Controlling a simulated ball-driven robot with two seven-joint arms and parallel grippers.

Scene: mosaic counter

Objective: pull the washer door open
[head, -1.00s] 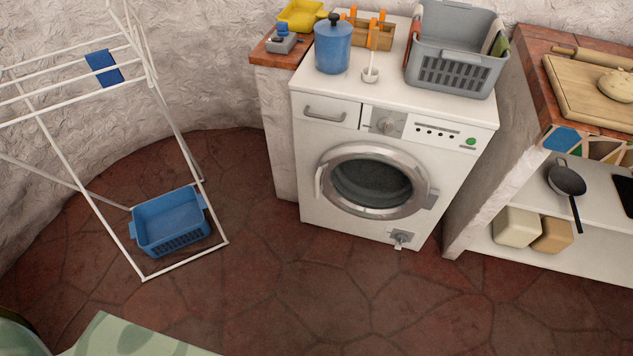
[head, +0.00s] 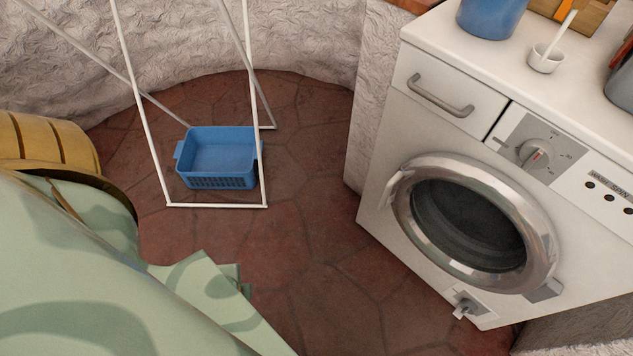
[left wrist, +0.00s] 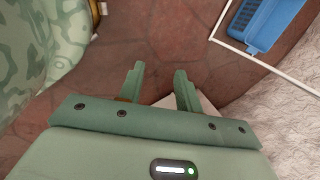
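The white washer (head: 385,140) stands at the right in the head view. Its round door (head: 535,215) has a chrome ring and dark glass, and looks closed. The door's handle (head: 396,186) is on the ring's left side. My left arm comes in from the left in the head view, to the left of the washer and apart from it. In the left wrist view my left gripper (left wrist: 158,74) has its two green fingers apart with nothing between them, above the tiled floor. The door is not recognisable in that view. My right gripper is out of view.
A white drying rack (head: 140,85) stands left of the washer with a blue basket (head: 218,158) at its foot. The basket also shows in the left wrist view (left wrist: 265,22). A blue pot (head: 490,15) and white cup (head: 545,58) stand on the washer. Floor before the washer is clear.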

